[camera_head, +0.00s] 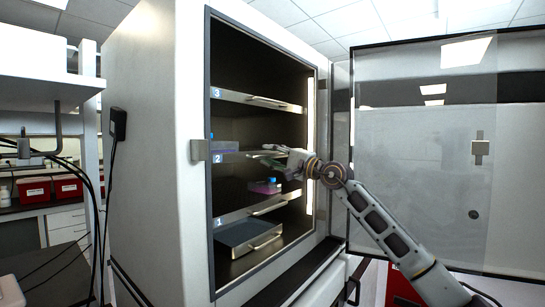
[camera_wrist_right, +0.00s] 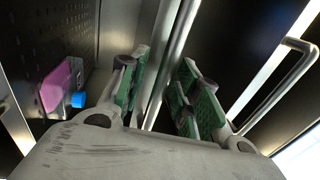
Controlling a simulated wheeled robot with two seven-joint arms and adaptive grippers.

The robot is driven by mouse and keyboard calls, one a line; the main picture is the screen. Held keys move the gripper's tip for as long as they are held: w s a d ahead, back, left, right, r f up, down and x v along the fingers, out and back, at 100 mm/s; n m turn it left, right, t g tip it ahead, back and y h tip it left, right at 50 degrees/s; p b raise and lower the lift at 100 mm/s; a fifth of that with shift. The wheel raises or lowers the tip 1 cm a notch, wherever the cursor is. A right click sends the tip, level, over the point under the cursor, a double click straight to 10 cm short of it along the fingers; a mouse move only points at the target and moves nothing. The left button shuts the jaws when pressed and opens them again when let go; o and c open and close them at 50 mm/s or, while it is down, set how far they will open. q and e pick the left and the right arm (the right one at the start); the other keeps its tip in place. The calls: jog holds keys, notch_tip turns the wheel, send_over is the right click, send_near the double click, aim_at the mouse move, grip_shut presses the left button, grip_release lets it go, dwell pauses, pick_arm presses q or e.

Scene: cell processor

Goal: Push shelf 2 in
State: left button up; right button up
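Shelf 2 (camera_head: 229,157) is the middle metal shelf in the open cabinet, marked with a "2" at its left end. How far it stands out is hard to tell. My right gripper (camera_head: 268,155) is at the right part of its front edge and hides some of it. In the right wrist view the green-padded fingers (camera_wrist_right: 158,95) are apart, with a metal strip (camera_wrist_right: 176,50) showing between and beyond them. Whether they touch the shelf is unclear. A flask with a blue cap (camera_head: 223,146) is on shelf 2 at the left. My left gripper is not in view.
Shelf 3 (camera_head: 232,95) is above and shelf 1 (camera_head: 232,217) below. A pink flask with a blue cap (camera_head: 262,187) is just below my right gripper. A grey tray (camera_head: 240,237) sits lower. The glass door (camera_head: 420,160) stands open at right.

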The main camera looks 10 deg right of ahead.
jog(key=shift+f, duration=0.1)
jog(key=v, duration=1.2)
dwell(0.4)
dwell(0.4)
